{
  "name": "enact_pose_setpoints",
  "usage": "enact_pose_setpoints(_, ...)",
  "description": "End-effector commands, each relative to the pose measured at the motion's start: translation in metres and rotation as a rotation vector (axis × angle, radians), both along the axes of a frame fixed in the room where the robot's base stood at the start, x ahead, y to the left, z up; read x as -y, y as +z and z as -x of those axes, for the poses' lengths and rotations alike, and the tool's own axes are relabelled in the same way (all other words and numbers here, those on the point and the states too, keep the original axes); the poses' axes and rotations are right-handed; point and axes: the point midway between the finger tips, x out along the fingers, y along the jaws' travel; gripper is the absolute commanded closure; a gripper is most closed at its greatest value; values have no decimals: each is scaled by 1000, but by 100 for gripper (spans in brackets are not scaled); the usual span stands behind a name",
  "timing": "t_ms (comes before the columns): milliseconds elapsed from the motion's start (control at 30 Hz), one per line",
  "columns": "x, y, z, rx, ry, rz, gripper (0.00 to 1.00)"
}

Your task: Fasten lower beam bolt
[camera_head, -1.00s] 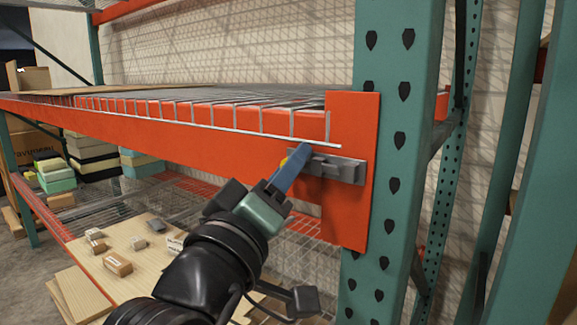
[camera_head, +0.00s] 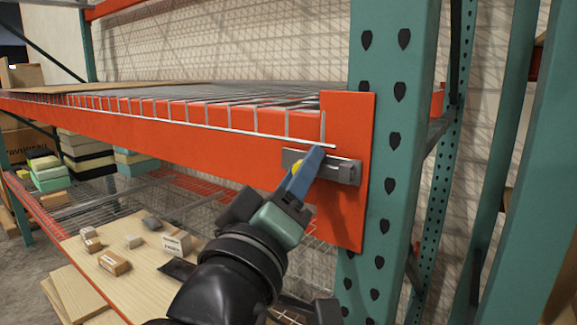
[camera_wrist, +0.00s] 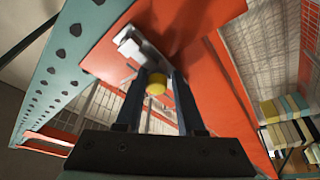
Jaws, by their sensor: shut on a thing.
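A grey metal latch (camera_head: 338,170) sits on the orange end plate (camera_head: 345,220) of the beam, beside the green upright. It also shows in the wrist view (camera_wrist: 141,46). My gripper (camera_head: 308,163) is at the latch's left part, its blue fingers reaching up to it. The fingers are shut on a round yellow knob (camera_wrist: 156,83), seen between them in the wrist view (camera_wrist: 158,76). In the head view only a bit of the knob (camera_head: 298,168) shows beside the fingers. The fingers hide part of the latch, and how far its bolt is seated cannot be told.
The orange beam (camera_head: 200,135) runs left with wire decking (camera_head: 230,92) above it. The green upright (camera_head: 395,160) stands close on the right. Below is a board (camera_head: 130,265) with several small boxes. Coloured stacks (camera_head: 48,172) stand at the left.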

Motion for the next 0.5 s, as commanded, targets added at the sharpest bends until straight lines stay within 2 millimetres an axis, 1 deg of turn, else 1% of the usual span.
enact_pose_setpoints(33, 6, 7, 4, 19, -15, 0, 100)
enact_pose_setpoints(133, 7, 7, 4, 19, -17, 0, 100)
enact_pose_setpoints(167, 7, 7, 4, 19, -17, 0, 60)
enact_pose_setpoints(200, 7, 7, 4, 20, -18, 0, 53)
enact_pose_setpoints(267, 7, 6, 4, 18, -18, 0, 43)
enact_pose_setpoints(300, 7, 6, 4, 16, -17, 0, 41)
enact_pose_setpoints(500, 6, 4, 2, 12, -14, 0, 41)
